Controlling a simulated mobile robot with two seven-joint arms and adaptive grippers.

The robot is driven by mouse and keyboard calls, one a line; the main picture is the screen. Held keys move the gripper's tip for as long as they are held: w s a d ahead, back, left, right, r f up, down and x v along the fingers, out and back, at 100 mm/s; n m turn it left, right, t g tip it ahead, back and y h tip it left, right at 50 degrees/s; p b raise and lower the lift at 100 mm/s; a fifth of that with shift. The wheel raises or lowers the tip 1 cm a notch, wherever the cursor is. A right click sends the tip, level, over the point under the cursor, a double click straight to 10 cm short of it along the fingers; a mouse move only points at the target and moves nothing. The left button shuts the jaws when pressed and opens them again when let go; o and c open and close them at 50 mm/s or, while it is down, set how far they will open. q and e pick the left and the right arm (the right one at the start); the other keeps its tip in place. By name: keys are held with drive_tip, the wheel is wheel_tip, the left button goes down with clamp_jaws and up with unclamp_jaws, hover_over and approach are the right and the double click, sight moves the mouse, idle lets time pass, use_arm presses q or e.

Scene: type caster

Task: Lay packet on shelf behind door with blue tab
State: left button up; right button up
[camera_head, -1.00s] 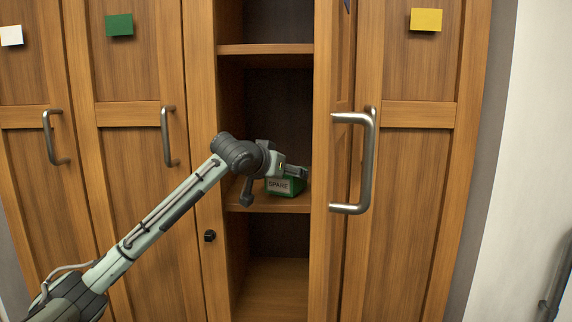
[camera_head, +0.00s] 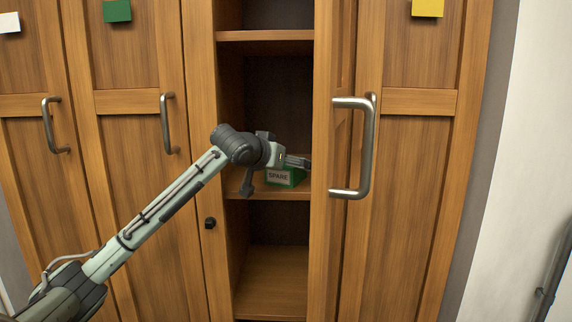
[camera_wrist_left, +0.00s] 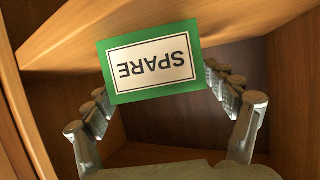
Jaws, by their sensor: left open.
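The packet is green with a white SPARE label (camera_head: 279,177). It is at the middle shelf (camera_head: 245,192) of the open compartment, and seems to rest there. In the left wrist view the packet (camera_wrist_left: 110,75) shows its label upside down, between the spread fingers. My left gripper (camera_head: 304,163) is open, reaching into the compartment just above and around the packet. Whether the fingers touch it is unclear. The open door (camera_head: 343,225) stands nearly edge-on at the compartment's right, with a metal handle (camera_head: 368,145). No blue tab shows now. My right gripper is not in view.
Closed doors to the left carry a green tab (camera_head: 117,11) and a white tab (camera_head: 9,22); one to the right carries a yellow tab (camera_head: 428,7). An upper shelf (camera_head: 265,36) is above the packet. The compartment's lower space (camera_head: 270,280) is empty.

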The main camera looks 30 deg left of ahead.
use_arm(q)
drive_tip(key=shift+s+r, duration=0.15)
drive_tip(key=shift+s, duration=0.1)
drive_tip(key=v, duration=0.6)
drive_tip(key=shift+s, duration=0.25)
drive_tip(key=v, duration=0.5)
drive_tip(key=shift+d+b, duration=0.1)
drive_tip(key=shift+b, duration=0.25)
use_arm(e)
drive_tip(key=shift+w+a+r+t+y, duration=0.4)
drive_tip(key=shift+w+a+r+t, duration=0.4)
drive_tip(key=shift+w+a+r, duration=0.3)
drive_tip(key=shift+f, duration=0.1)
